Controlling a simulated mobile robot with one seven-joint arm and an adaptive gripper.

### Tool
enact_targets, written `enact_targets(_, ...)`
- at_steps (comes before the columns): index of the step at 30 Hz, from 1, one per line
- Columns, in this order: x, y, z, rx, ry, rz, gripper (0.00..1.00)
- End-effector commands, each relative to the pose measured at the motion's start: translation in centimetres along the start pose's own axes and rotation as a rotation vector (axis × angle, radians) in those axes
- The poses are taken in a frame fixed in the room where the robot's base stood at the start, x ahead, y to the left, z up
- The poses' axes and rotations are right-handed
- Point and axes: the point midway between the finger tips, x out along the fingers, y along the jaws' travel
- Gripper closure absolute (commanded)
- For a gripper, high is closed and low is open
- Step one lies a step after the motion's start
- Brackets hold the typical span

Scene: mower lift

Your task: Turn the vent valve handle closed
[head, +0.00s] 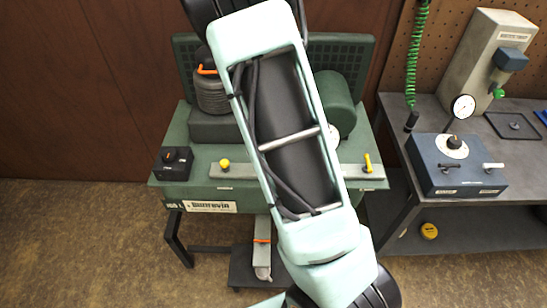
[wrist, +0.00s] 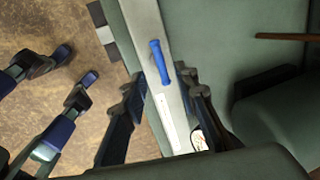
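A blue bar handle (wrist: 161,62) stands on the pale rail in the wrist view, lying slightly tilted to the rail's length. No readable label marks it as the vent valve. My gripper (wrist: 162,82) shows as dark fingers, one on each side of the rail near the lower end of the handle. The fingers are apart, and I see no contact with the handle. In the head view my arm covers the middle of the rail, hiding the blue handle and my gripper. Two yellow handles show on the rail (head: 275,171), at left (head: 224,164) and right (head: 368,163).
A green machine (head: 190,184) carries the rail. A gauge (wrist: 199,140) is close to the right finger. A grey bench (head: 395,113) with a blue box (head: 455,177) stands right. Floor is clear at left.

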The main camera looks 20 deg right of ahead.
Motion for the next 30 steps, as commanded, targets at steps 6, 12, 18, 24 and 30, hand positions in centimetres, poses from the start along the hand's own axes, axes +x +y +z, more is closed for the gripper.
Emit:
enact_targets(6, -4.0, 0.0, 0.1, -0.003, -0.002, -0.002, 0.72)
enact_targets(12, -5.6, 0.0, 0.0, -0.001, 0.0, 0.001, 0.72)
enact_targets(18, -5.9, 0.1, 0.0, 0.001, 0.001, 0.002, 0.72)
enact_targets(24, -5.8, 0.1, 0.0, 0.0, 0.001, 0.002, 0.72)
enact_targets(30, -6.0, 0.2, -0.2, -0.013, -0.001, 0.003, 0.72)
